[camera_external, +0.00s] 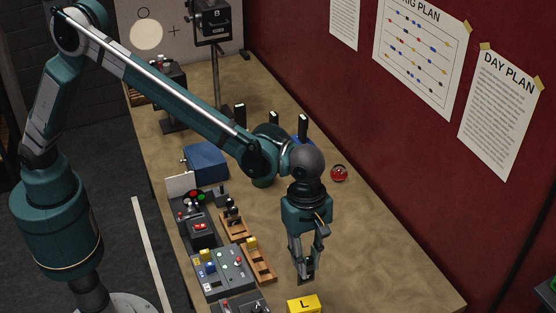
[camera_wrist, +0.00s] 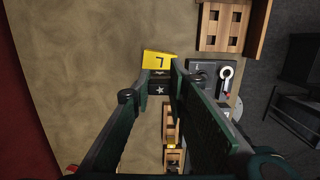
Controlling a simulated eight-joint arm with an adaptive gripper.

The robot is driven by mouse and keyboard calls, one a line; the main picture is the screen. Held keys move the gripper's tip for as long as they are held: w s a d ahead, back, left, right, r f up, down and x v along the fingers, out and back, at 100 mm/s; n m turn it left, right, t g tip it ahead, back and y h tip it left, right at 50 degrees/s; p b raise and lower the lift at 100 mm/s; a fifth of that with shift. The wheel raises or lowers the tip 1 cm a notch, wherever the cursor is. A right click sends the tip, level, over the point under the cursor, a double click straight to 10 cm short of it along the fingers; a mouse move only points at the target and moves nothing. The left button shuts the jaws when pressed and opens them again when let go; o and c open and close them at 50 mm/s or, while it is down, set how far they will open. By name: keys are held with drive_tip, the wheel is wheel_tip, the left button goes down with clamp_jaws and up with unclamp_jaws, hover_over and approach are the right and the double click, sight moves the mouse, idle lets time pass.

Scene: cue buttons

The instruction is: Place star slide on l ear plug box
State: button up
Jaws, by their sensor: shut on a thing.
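The L ear plug box is a small yellow block marked with a black "L" (camera_external: 304,304), at the bottom edge of the external view. It also shows in the wrist view (camera_wrist: 156,61), just beyond my fingertips. The star slide is a small dark piece with a white star (camera_wrist: 160,89), between my fingers in the wrist view. In the external view only a dark bit of it (camera_external: 306,279) shows at the fingertips. My gripper (camera_external: 305,268) points down and is shut on the star slide, a little behind the yellow box. I cannot tell whether slide and box touch.
Control panels (camera_external: 224,271) and wooden racks (camera_external: 261,264) line the table's left side. A blue box (camera_external: 205,162) and a red ball (camera_external: 339,173) lie farther back. Another wooden rack (camera_wrist: 227,26) stands near the yellow box. The table right of my gripper is clear.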

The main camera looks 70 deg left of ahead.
sight(306, 280)
drive_tip(key=shift+f, duration=0.1)
drive_tip(key=shift+f, duration=3)
drive_tip(key=shift+f+p, duration=0.35)
drive_tip(key=shift+f, duration=1.55)
drive_tip(key=shift+f, duration=0.1)
drive_tip(key=o, duration=0.4)
drive_tip(key=shift+f, duration=0.1)
drive_tip(key=o, duration=0.5)
drive_tip(key=shift+r, duration=0.2)
drive_tip(key=r, duration=0.4)
drive_tip(key=a+r, duration=0.1)
drive_tip(key=r, duration=0.7)
drive_tip(key=shift+a+b, duration=0.25)
drive_tip(key=shift+b, duration=0.05)
